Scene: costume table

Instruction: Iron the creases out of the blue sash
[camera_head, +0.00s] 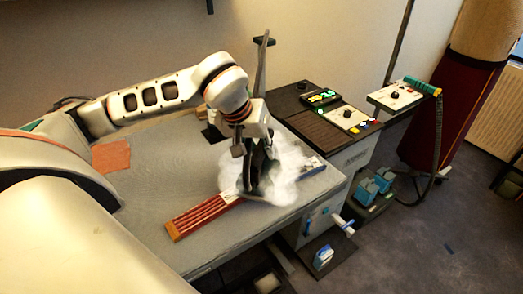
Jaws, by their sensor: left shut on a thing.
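My left gripper (256,140) points down over the grey ironing table (160,165) and is shut on a dark iron (258,172). White steam surrounds the iron and hides its sole and the cloth beneath it. A red strip with long lengthwise ridges (203,215) runs from the table's front edge up to the iron, its near end flat on the table. A pale bluish piece (312,160) shows beyond the steam on the right; I cannot tell whether it is the blue sash. My right gripper is not in view.
A red cloth (111,156) lies at the table's left. A dark console with lit buttons (322,97) and a small control panel (397,94) stand to the right. Blue items (375,188) sit on a low shelf. The table's left middle is clear.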

